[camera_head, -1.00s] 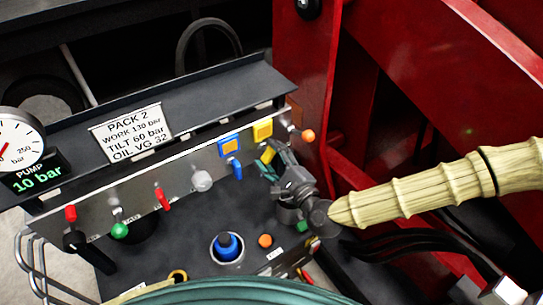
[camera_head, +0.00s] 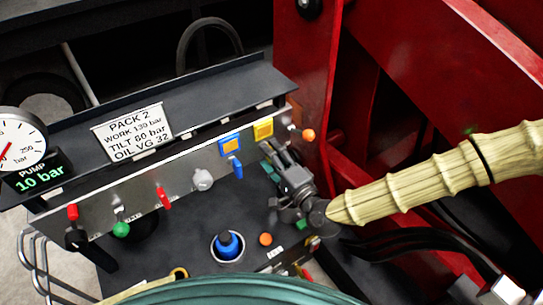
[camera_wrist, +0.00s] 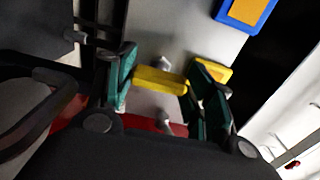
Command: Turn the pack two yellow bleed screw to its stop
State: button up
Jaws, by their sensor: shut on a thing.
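The yellow bleed screw (camera_wrist: 160,82) shows in the wrist view as a yellow bar spanning the space between the two green-padded fingers of my gripper (camera_wrist: 166,78). My gripper is shut on it. In the head view my gripper (camera_head: 273,155) is at the right end of the pack two panel (camera_head: 185,165), below the yellow square plate (camera_head: 263,130). The fingers hide the screw there. The stop cannot be made out.
A blue lever (camera_head: 236,168) is just left of my gripper, with red levers and a green knob further left. An orange knob (camera_head: 308,135) is to the right. The pump gauge (camera_head: 18,140) stands at left above a display reading 10 bar. Red steelwork (camera_head: 310,80) rises close at right.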

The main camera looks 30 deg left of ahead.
dwell(0.4)
jog(key=o, duration=1)
jog(key=shift+d, duration=0.1)
jog(key=v, duration=1.2)
jog(key=shift+f, duration=0.1)
jog(key=s+d+f+n+g+h+p, duration=0.1)
jog(key=s+d+f+g+h+p, duration=0.2)
jog(key=d+f, duration=0.45)
jog(key=s+d+f+n+h+p, duration=0.1)
jog(key=s+d+f+h+p, duration=0.3)
jog(key=d+f+h+p, duration=0.4)
jog(key=s+d+n+g+h+p, duration=0.1)
jog(key=s+d, duration=0.3)
jog(key=d, duration=0.9)
jog(key=s+d+n+g+h+p, duration=0.1)
jog(key=s+d+g+h+p, duration=0.1)
jog(key=d, duration=1.2)
jog(key=s+h+p, duration=0.1)
jog(key=s+h, duration=0.1)
jog(key=s, duration=0.1)
jog(key=shift+d+g+h, duration=0.2)
jog(key=shift+g+h, duration=0.1)
jog(key=shift+g, duration=0.1)
